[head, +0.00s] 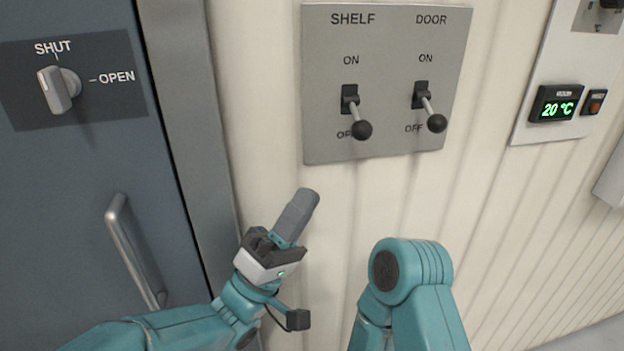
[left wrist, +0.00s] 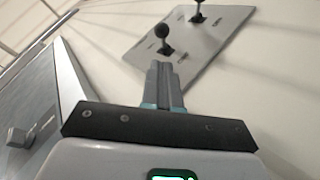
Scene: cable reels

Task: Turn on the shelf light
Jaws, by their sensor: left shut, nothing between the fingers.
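The switch panel (head: 390,75) is a grey plate on the ribbed wall, marked SHELF and DOOR. The shelf lever (head: 357,112) is on the left, with a black ball knob, and points down toward OFF. The door lever (head: 430,108) beside it also points down toward OFF. My left gripper (head: 304,198) is shut and empty, below and to the left of the shelf lever and apart from it. In the left wrist view the shut fingers (left wrist: 164,72) point toward the shelf lever's knob (left wrist: 165,31). My right gripper is not in view; only part of my right arm shows.
A blue-grey door (head: 70,200) on the left has a rotary knob (head: 59,90) set at SHUT and a bar handle (head: 135,250). A temperature display (head: 557,105) reads 20 °C on a panel at the right. The wall below the switch panel is clear.

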